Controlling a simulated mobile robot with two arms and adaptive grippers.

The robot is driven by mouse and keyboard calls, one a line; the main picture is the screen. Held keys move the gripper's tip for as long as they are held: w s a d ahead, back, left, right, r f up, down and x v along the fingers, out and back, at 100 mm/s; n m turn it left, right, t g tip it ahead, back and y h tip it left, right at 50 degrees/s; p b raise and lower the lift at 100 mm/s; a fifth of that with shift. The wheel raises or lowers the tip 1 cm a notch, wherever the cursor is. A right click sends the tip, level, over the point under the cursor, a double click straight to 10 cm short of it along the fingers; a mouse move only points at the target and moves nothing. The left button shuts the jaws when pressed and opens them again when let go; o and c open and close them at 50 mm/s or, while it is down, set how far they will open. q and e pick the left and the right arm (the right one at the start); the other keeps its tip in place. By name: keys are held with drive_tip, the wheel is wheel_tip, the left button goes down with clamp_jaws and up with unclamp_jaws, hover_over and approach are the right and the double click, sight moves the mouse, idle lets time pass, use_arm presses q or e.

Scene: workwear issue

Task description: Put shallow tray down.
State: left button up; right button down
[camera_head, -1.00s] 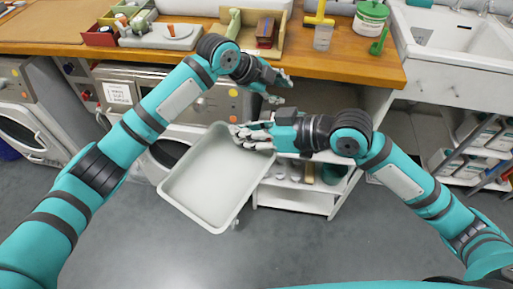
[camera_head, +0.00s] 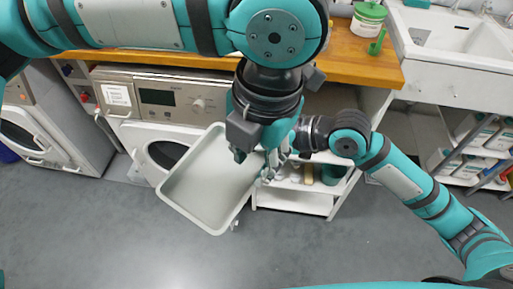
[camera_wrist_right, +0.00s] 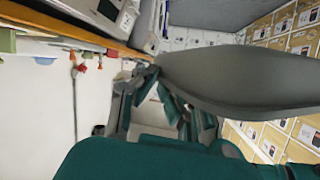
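The shallow tray (camera_head: 205,180) is pale grey, empty and held in the air above the floor, in front of the washing machines. My right gripper (camera_head: 272,168) is at the tray's right side, closed on its rim, and partly hidden behind my left gripper. My left gripper (camera_head: 272,125) points down over the tray's upper right corner, with its dark finger parts spread and nothing seen between them. Its fingertips are partly hidden, and I cannot tell whether it touches the tray. The right gripper's fingers (camera_wrist_right: 165,110) also show in the right wrist view, beside a large grey curved shape.
A white sink (camera_head: 450,50) is at the right. A low white shelf unit (camera_head: 300,200) stands below the worktop. The floor (camera_head: 130,235) in front is clear.

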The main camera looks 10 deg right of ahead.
sight(248, 191)
use_arm(q)
drive_tip(key=f, duration=0.7)
drive_tip(key=w+a+f, duration=0.1)
drive_tip(key=f, duration=0.3)
drive_tip(key=shift+f, duration=0.15)
drive_tip(key=shift+c, duration=0.3)
clamp_jaws()
use_arm(e)
drive_tip(key=c, duration=1.4)
unclamp_jaws()
drive_tip(key=shift+d, duration=0.1)
